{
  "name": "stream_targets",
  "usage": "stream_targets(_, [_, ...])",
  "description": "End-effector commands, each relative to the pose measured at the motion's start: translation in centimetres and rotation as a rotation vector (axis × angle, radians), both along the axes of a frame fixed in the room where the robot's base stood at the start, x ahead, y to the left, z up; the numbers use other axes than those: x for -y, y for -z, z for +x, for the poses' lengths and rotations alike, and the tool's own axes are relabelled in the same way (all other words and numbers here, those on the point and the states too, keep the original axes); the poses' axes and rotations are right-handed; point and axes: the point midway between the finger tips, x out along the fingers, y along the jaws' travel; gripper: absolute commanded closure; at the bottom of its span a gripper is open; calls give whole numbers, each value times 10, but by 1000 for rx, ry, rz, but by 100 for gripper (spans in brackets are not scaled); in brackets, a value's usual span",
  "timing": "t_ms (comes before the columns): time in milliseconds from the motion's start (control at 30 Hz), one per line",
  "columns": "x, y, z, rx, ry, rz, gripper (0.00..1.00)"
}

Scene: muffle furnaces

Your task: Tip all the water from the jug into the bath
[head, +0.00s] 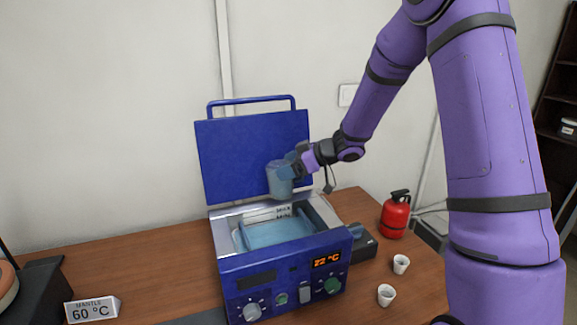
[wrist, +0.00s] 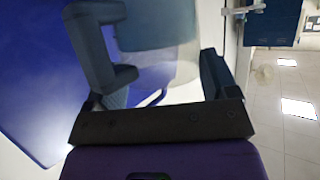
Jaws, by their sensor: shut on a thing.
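The blue bath (head: 282,267) stands on the table with its lid (head: 250,150) raised. Its display reads 22 °C, and pale blue water (head: 275,233) shows in its basin. A translucent blue-grey jug (head: 279,183) hangs above the back part of the basin, in front of the lid, and looks close to upright. My gripper (head: 297,163) is shut on the jug from its right side. In the wrist view, the jug (wrist: 158,28) is partly cut off beyond my gripper (wrist: 165,80). How much water the jug holds cannot be told.
A red bottle-shaped thing (head: 396,214) and two small white cups (head: 386,295) stand right of the bath. A sign reading "MANTLE 60 °C" (head: 92,309) stands at the left. The wall is close behind. Bare table (head: 150,270) lies left of the bath.

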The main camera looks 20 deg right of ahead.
Motion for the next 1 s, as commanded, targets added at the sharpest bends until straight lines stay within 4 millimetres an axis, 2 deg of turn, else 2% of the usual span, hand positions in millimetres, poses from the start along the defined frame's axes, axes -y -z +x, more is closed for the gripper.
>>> stream_targets(733, [0, 37, 0, 0, 0, 1, 75])
stream_targets(900, [-1, 33, -1, 107, 0, -71, 75])
stream_targets(1000, [0, 34, 0, 102, 0, -68, 75])
